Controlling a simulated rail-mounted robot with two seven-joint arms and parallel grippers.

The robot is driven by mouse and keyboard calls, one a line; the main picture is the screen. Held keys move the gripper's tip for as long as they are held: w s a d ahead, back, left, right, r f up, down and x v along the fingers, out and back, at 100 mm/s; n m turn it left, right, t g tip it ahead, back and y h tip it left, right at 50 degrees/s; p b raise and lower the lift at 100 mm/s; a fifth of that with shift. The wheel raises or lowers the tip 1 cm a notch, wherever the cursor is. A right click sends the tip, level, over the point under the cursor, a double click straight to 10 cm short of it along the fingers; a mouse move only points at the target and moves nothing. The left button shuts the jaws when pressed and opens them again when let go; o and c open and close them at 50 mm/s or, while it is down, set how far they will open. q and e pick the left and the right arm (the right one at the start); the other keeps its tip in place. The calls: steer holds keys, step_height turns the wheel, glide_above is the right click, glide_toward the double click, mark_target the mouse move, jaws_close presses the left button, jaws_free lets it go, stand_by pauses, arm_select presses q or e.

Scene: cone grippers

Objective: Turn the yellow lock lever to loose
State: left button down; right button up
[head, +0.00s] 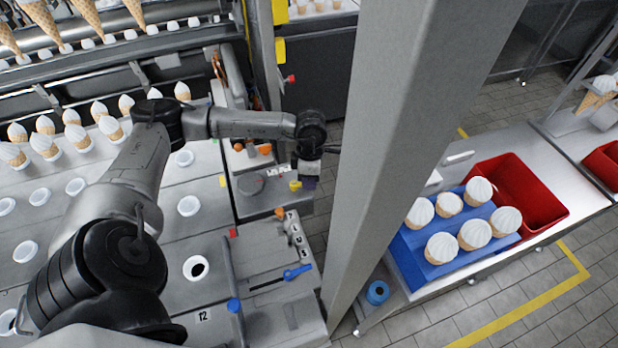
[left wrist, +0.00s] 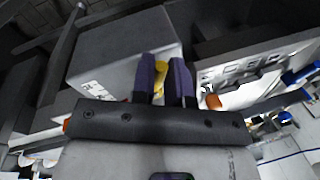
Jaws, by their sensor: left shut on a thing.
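The yellow lock lever (head: 295,186) sits on a grey machine block (head: 268,190) near the middle of the head view. My left arm reaches over from the left, and its gripper (head: 309,182) points down right beside the lever. In the left wrist view the purple fingers (left wrist: 164,86) stand on either side of the yellow lever (left wrist: 159,76) and are shut on it. The fingers hide part of the lever. I cannot read any loose or lock marking. My right gripper is not in view.
A blue-handled lever (head: 297,272) and orange knobs (head: 265,149) are on the panels nearby. A grey post (head: 395,140) stands close to the right of the gripper. A blue tray (head: 420,260) of cones and a red bin (head: 535,200) are beyond it.

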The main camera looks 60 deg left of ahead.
mark_target(299, 200)
arm_select(q)
steer(key=m, duration=0.1)
steer(key=d+m+b, duration=0.1)
steer(key=m, duration=0.1)
steer(key=shift+s, duration=0.3)
steer(key=m, duration=0.1)
steer(key=s+m+y+b, duration=0.1)
steer(key=m, duration=0.1)
steer(key=shift+d+f+g+b, duration=0.1)
steer(key=shift+d+g+b, duration=0.2)
steer(key=shift+d+g, duration=0.1)
steer(key=m, duration=0.1)
steer(key=s+m+b, duration=0.1)
steer(key=m, duration=0.1)
steer(key=shift+s+d+m, duration=0.1)
steer(key=shift+d+m, duration=0.05)
steer(key=shift+m, duration=0.15)
steer(key=shift+s+m+y+b, duration=0.25)
steer(key=shift+m+b, duration=0.2)
steer(key=shift+m, duration=0.15)
steer(key=shift+s+m+y+b, duration=0.25)
steer(key=shift+m+b, duration=0.15)
steer(key=shift+m, duration=0.2)
steer(key=c, duration=1.1)
jaws_free()
steer(key=shift+r, duration=0.25)
